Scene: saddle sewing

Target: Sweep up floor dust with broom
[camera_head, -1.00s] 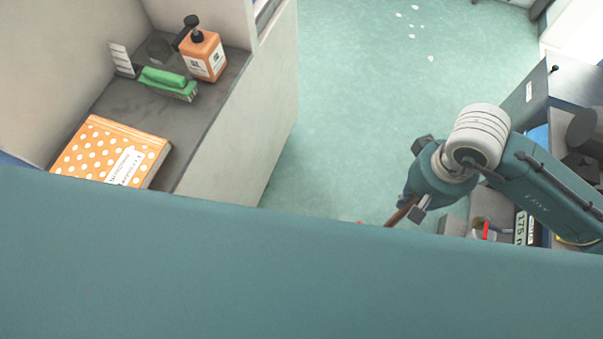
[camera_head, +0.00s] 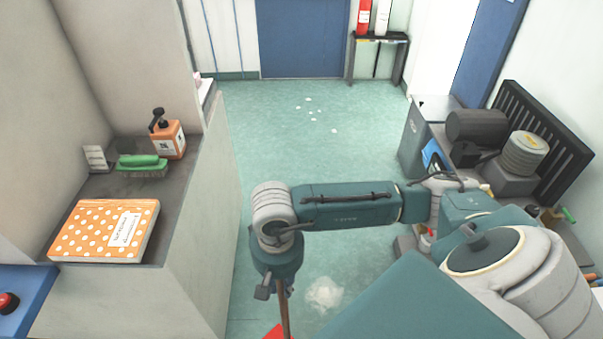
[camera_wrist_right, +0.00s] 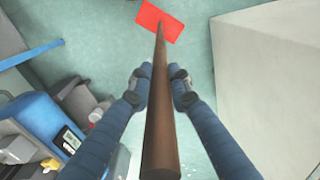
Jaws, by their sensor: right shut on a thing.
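The broom has a brown handle (camera_head: 284,312) and a red head (camera_head: 274,333) at the bottom edge of the head view. My right gripper (camera_head: 276,290) is shut around the handle, which points down to the floor. In the right wrist view the handle (camera_wrist_right: 161,110) runs between both fingers to the red head (camera_wrist_right: 160,20) over the floor. A pale dust patch (camera_head: 325,294) lies on the green floor, right of the broom. Several small white bits (camera_head: 312,113) lie farther off. My left gripper is out of view.
A counter (camera_head: 178,205) on the left carries a dotted orange book (camera_head: 90,232), a green brush (camera_head: 142,164) and an orange bottle (camera_head: 168,140). Cluttered benches stand on the right. The floor (camera_head: 300,150) between them is open toward a blue door (camera_head: 302,38).

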